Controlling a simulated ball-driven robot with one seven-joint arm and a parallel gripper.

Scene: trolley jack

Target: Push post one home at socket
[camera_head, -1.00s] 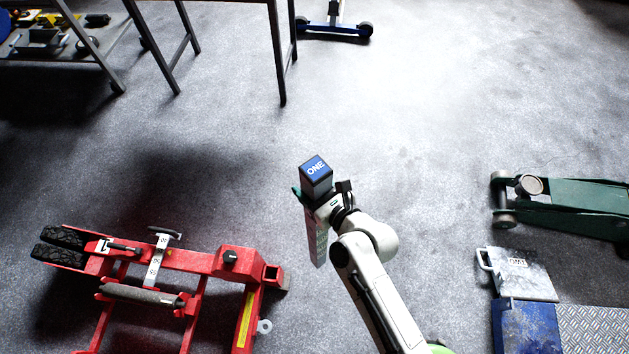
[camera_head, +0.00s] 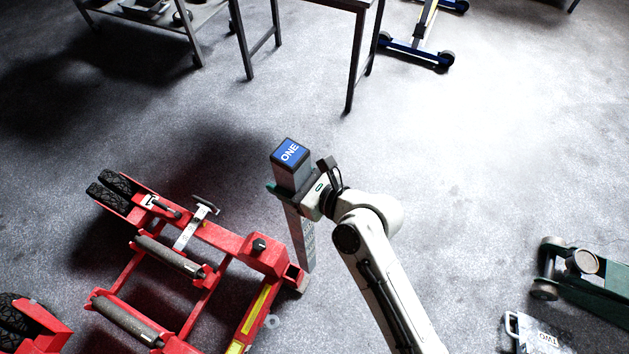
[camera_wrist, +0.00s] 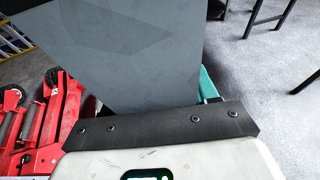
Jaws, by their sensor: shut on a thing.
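Post one (camera_head: 303,235) is a long grey post with a blue cap marked ONE. It hangs close to upright, with a slight tilt in the picture. My gripper (camera_head: 293,192) is shut on it just below the cap. The socket (camera_head: 294,275) is the square red tube at the right corner of the red frame (camera_head: 215,240). The post's lower end shows against the socket's right side; I cannot tell whether they touch. In the wrist view the grey post (camera_wrist: 120,50) fills the upper middle and hides what lies beyond. A teal finger (camera_wrist: 208,85) shows beside it.
The red frame has black tyres (camera_head: 115,190) and rollers. A green trolley jack (camera_head: 590,285) and a white plate with a handle (camera_head: 540,335) lie at the right. A table (camera_head: 355,60) and a blue wheeled stand (camera_head: 420,50) are at the back. Floor between is clear.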

